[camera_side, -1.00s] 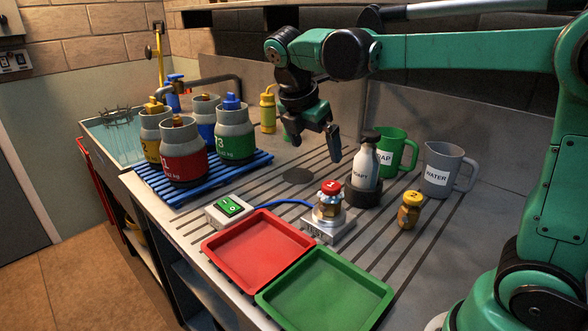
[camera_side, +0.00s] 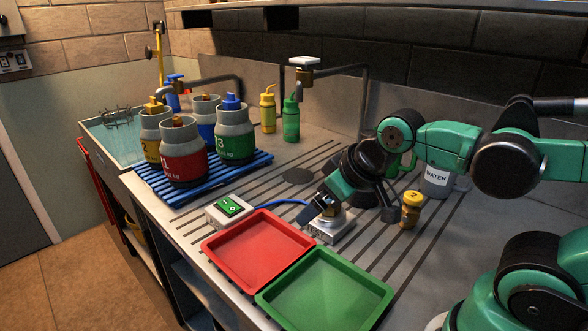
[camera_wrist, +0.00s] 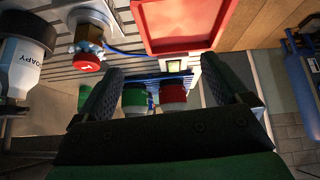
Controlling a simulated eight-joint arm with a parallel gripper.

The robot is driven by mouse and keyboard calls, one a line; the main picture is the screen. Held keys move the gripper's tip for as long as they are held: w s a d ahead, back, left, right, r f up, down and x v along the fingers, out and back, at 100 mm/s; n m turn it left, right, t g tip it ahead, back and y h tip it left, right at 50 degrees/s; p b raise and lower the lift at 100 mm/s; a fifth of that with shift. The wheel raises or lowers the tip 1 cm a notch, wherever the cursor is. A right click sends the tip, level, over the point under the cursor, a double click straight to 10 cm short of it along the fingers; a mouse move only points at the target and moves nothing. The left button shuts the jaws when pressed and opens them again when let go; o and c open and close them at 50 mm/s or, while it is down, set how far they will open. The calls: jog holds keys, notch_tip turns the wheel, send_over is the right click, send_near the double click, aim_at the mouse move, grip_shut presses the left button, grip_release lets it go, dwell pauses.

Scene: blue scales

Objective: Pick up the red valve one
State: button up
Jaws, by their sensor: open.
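The red valve one stands on the small metal scale (camera_side: 342,233). My gripper (camera_side: 356,210) is low over the counter beside the scale. In the wrist view my gripper (camera_wrist: 162,66) has its fingers wide apart with nothing held between them.
A red tray (camera_side: 262,250) and a green tray (camera_side: 325,290) lie in front. The yellow valve two (camera_side: 411,210) stands right of my gripper. A green-button switch box (camera_side: 230,208) is left of the scale.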

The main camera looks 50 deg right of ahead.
jog(key=shift+s+f+m, duration=0.1)
jog(key=shift+f+m, duration=0.1)
jog(key=shift+m, duration=0.1)
jog(key=w+d+f+n+g, duration=0.1)
jog(key=w+d+g, duration=0.1)
jog(key=d, duration=0.2)
jog(key=w+d+f+n+g, duration=0.1)
jog(key=w+d+n+g, duration=0.1)
jog(key=d, duration=0.1)
jog(key=w+d+f+n+g, duration=0.1)
jog(key=w+d+g, duration=0.1)
jog(key=w+d, duration=0.1)
jog(key=shift+w+d+g, duration=0.1)
jog(key=shift+d+g, duration=0.2)
jog(key=shift+d, duration=0.55)
jog(key=shift+d+f, duration=0.15)
jog(key=shift+f, duration=2.85)
grip_shut()
